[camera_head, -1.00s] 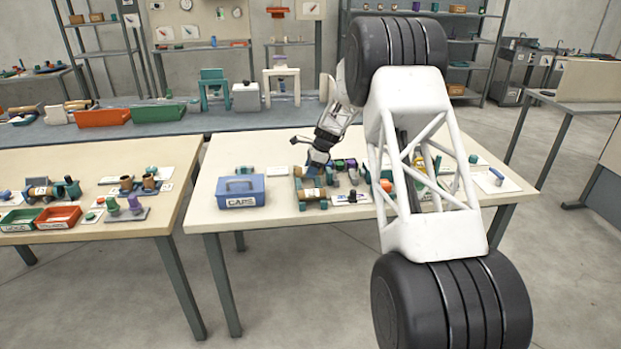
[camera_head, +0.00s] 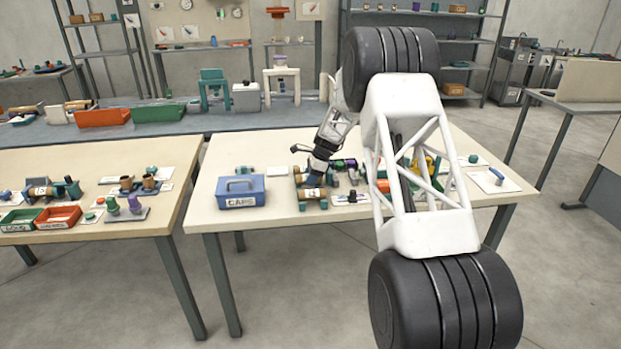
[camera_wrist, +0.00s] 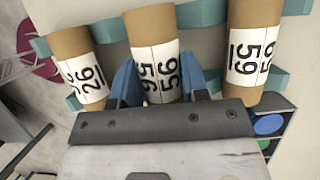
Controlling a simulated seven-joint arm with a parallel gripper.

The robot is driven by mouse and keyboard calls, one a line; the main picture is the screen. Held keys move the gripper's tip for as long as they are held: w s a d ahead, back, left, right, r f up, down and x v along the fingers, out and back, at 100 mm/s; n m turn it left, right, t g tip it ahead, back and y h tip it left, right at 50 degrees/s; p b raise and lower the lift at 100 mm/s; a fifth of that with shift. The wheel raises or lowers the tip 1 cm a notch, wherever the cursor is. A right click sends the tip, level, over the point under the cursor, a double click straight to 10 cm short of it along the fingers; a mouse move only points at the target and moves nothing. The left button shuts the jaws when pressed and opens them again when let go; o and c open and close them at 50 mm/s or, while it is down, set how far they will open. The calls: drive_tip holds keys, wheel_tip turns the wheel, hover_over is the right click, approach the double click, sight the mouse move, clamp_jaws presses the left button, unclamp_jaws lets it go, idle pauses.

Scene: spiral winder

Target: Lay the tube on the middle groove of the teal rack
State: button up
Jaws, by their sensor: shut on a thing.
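My gripper (camera_wrist: 160,88) has blue fingers and is shut on the middle brown cardboard tube (camera_wrist: 153,25), which has a white label with black numbers. The teal rack (camera_wrist: 200,13) runs under and between the tubes. The held tube is over its middle, between a left tube (camera_wrist: 70,45) and a right tube (camera_wrist: 255,15). Whether it touches the groove is hidden. In the head view my gripper (camera_head: 318,168) is low over the rack (camera_head: 305,207), with a brown tube (camera_head: 312,194) at the rack's front.
A blue CAPS box (camera_head: 240,190) stands left of the rack. A dark tray with blue and green round pieces (camera_wrist: 268,124) is close to the right tube in the wrist view. Several small parts crowd the table to the rack's right.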

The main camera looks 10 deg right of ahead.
drive_tip(key=shift+f, duration=0.6)
drive_tip(key=o, duration=0.9)
drive_tip(key=shift+r, duration=0.1)
drive_tip(key=shift+v, duration=0.8)
drive_tip(key=v, duration=1.1)
drive_tip(key=shift+r, duration=0.2)
drive_tip(key=shift+s+r, duration=0.1)
